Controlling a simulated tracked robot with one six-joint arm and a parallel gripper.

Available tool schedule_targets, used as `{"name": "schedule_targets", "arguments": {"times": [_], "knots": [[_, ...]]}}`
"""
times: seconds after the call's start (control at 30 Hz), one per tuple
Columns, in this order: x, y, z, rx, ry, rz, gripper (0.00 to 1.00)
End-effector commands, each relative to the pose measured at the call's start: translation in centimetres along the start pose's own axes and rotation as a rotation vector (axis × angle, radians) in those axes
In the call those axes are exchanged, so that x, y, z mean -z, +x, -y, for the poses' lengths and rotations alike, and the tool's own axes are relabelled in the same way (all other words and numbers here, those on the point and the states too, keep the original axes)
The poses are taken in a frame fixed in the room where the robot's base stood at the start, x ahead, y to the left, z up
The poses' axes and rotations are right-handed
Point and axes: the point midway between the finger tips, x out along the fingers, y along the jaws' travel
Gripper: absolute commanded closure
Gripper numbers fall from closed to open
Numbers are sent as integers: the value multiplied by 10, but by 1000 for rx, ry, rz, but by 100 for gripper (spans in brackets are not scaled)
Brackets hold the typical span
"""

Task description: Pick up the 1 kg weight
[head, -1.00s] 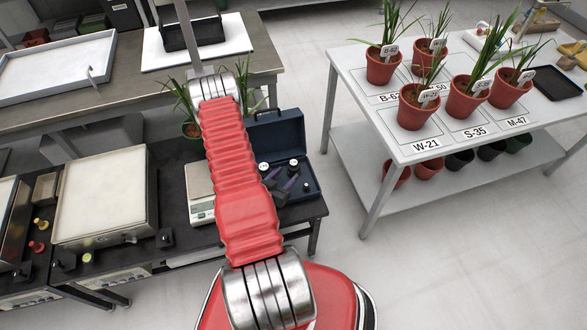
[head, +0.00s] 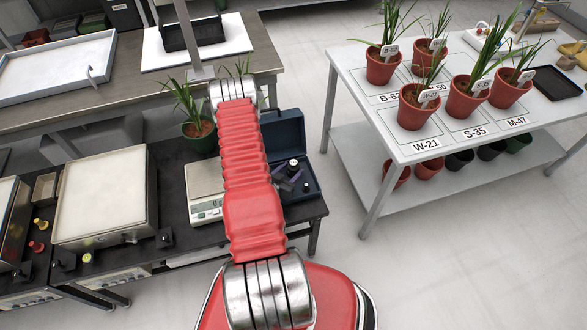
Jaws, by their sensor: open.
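An open blue case (head: 284,132) stands on the dark bench, right of my arm. Inside it, a dark weight with a pale top (head: 293,166) stands upright, with a smaller dark piece (head: 306,187) to its right. I cannot read their markings, so I cannot tell which is the 1 kg weight. My red arm covers the left part of the case. My gripper is not visible; the arm rises past the case, and its end cannot be made out.
A scale (head: 206,178) sits left of the case, partly behind my arm. A green pot with a plant (head: 200,138) stands behind it. A hotplate-like box (head: 100,195) is further left. At right, a white table (head: 375,125) holds several red pots.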

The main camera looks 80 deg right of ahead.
Motion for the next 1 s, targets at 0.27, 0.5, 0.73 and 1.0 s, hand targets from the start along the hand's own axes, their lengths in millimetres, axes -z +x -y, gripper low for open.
{"name": "schedule_targets", "arguments": {"times": [0.27, 0.5, 0.73, 1.0], "knots": [[0, 0, 0, 0, 0, 0, 57], [0, 0, 0, 1, 0, 0, 74], [0, 0, 1, 1, 0, -1, 90], [0, 0, 1, 2, 0, -1, 100]]}}
